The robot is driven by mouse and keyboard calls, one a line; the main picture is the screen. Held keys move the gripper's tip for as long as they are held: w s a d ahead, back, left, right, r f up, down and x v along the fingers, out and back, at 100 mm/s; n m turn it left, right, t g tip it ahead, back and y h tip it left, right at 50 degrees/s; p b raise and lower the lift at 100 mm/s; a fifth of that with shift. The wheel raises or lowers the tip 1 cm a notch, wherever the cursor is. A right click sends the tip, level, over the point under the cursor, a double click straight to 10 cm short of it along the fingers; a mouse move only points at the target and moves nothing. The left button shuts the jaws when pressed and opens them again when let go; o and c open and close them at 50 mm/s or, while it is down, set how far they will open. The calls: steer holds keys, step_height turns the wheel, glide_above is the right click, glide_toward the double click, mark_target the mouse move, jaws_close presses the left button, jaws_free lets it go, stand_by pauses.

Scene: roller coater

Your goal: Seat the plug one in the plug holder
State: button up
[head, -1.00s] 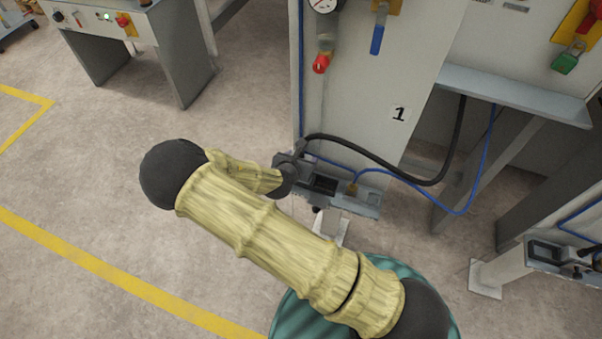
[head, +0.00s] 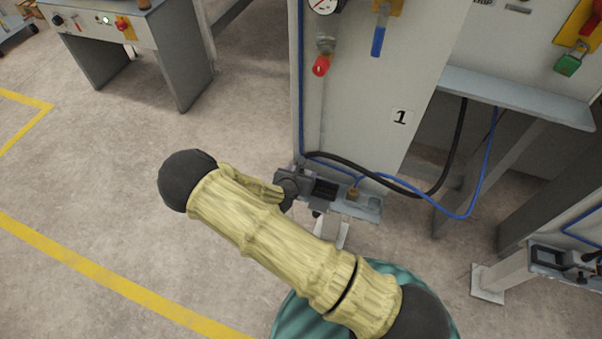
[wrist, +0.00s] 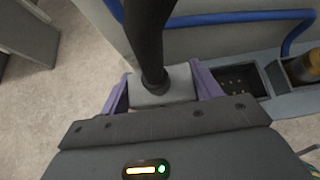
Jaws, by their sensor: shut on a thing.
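My gripper (wrist: 162,90) has its two purple fingers shut on a grey block-shaped plug (wrist: 165,84), with a black cable rising from its top. In the head view my gripper (head: 290,183) is at the left end of the plug holder, and my arm partly covers it. The plug holder is a grey ledge (head: 369,209) with a dark rectangular recess; in the wrist view the recess (wrist: 240,80) shows small contacts inside. The plug is just left of this recess, apart from it sideways. The plug's underside is hidden, so I cannot tell its height over the ledge.
A brass fitting (wrist: 309,66) with a blue hose stands right of the recess. The black cable (head: 392,182) loops to the right along the machine panel marked 1 (head: 401,117). A second similar holder (head: 549,256) is at the far right. Open floor lies left.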

steer(key=o, duration=1.2)
steer(key=shift+s, duration=0.1)
steer(key=shift+c, duration=0.2)
steer(key=shift+d, duration=0.1)
steer(key=p+v, duration=0.1)
steer(key=v, duration=1.1)
steer(key=shift+p, duration=0.3)
